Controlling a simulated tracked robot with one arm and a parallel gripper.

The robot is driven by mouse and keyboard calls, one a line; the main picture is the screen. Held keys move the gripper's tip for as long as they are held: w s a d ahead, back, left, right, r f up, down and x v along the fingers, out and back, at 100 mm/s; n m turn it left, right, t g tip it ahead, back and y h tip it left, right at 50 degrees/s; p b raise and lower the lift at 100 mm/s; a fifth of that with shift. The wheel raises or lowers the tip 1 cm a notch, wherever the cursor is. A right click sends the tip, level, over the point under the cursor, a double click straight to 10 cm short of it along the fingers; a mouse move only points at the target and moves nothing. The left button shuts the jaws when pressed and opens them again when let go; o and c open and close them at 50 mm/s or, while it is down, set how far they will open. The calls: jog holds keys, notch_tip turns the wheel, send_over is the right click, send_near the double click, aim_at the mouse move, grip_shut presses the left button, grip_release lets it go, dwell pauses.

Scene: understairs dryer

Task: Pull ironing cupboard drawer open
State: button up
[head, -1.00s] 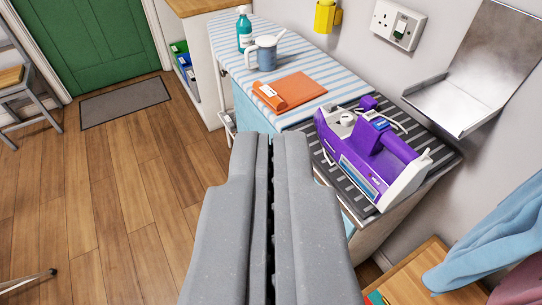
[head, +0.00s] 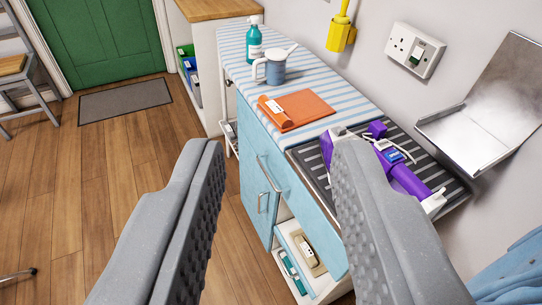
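The ironing cupboard (head: 255,137) is light blue, with a striped padded top, and stands right of centre along the wall. A blue drawer front (head: 312,205) lies below its dark ribbed iron rest (head: 312,165). A slanting metal bar handle (head: 270,174) stands out at the front, and a second, upright handle (head: 263,200) is on the door beside it. I cannot see any gap that shows the drawer open. My gripper (head: 275,150) is open and empty. Its fingers are spread wide, with the handles between them in the picture. The right finger hides part of the drawer front.
An orange folded cloth (head: 305,107), a jug (head: 272,68) and a teal spray bottle (head: 254,40) are on the striped top. An open shelf (head: 312,255) below holds small items.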

aim_at(267, 173)
jog(key=w+a+f+n+t+p, duration=0.1)
jog(key=w+a+f+n+p, duration=0.25)
jog(key=w+f, duration=0.95)
jog(key=w+a+f+n+t+p, duration=0.1)
jog(key=w+a+f+n+p, duration=0.2)
jog(key=w+f, duration=1.1)
jog(key=w+f+n+h+p, duration=0.3)
jog(key=w+f, duration=0.4)
jog(key=f, duration=0.6)
jog(key=s+d+f+n+t+h+p, duration=0.1)
jog(key=s+f+n, duration=0.15)
jog(key=f, duration=0.45)
jog(key=s+d+f+n+h+p, duration=0.1)
jog(key=s+f+n, duration=0.15)
jog(key=f, duration=0.55)
jog(key=shift+n, duration=0.45)
jog(key=shift+d+r+b+x, duration=0.15)
jog(key=shift+b+x, duration=0.8)
jog(key=shift+x, duration=2.7)
jog(key=shift+d+r+b+x, duration=0.15)
jog(key=shift+b+x, duration=0.75)
jog(key=shift+x, duration=2.7)
jog(key=shift+h, duration=0.3)
grip_shut()
